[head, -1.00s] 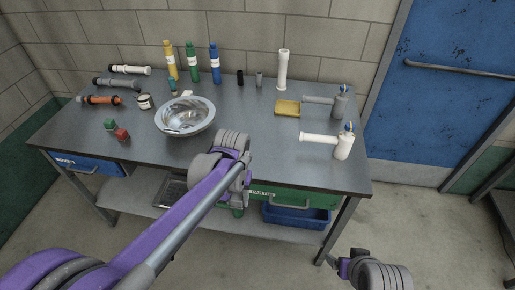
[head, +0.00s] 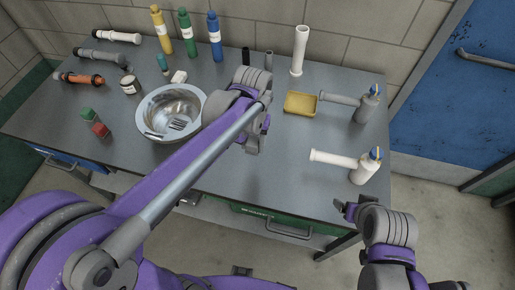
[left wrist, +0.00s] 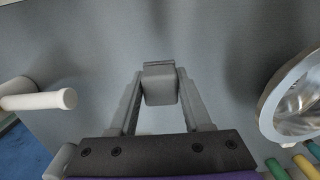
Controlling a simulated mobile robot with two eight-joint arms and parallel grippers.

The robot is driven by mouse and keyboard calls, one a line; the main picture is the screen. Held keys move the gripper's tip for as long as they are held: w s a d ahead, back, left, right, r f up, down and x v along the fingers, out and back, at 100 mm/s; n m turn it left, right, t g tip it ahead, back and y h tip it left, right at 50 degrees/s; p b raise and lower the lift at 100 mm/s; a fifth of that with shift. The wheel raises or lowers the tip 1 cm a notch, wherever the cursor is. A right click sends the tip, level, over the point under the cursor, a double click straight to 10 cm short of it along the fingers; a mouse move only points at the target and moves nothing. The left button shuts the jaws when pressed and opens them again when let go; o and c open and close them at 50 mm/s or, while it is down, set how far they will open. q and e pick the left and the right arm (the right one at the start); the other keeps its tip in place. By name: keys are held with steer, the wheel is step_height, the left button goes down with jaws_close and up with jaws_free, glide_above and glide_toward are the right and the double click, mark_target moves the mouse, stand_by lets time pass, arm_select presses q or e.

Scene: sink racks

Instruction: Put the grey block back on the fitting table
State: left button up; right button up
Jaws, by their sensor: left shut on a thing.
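The grey block (left wrist: 160,88) is between the two fingertips of my left gripper (left wrist: 161,78) in the left wrist view. The fingers press on its two sides. In the head view my left gripper (head: 253,146) points down over the fitting table (head: 300,145), between the metal bowl and the yellow tray, and I cannot make out the block there. The grey tabletop (left wrist: 230,35) fills most of the left wrist view. I cannot tell whether the block touches it. My right gripper (head: 345,208) is off the table's front right; its finger opening is unclear.
The metal bowl (head: 150,125) with a fork inside stands left of my left gripper. The yellow tray (head: 300,103) and a white pipe fitting (head: 333,158) are to the right. Bottles (head: 187,34) stand at the back. The table's front middle is bare.

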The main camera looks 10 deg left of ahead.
arm_select(q)
glide_above(253, 167)
step_height(253, 167, down, 5)
steer(key=shift+f, duration=0.1)
steer(key=shift+f+b, duration=0.3)
steer(key=shift+f, duration=2)
arm_select(e)
steer(key=shift+s+f, duration=0.45)
arm_select(q)
steer(key=shift+w, duration=0.1)
steer(key=shift+f, duration=0.15)
steer(key=o, duration=0.7)
steer(key=shift+f, duration=0.1)
steer(key=o, duration=0.5)
arm_select(e)
steer(key=shift+f, duration=0.15)
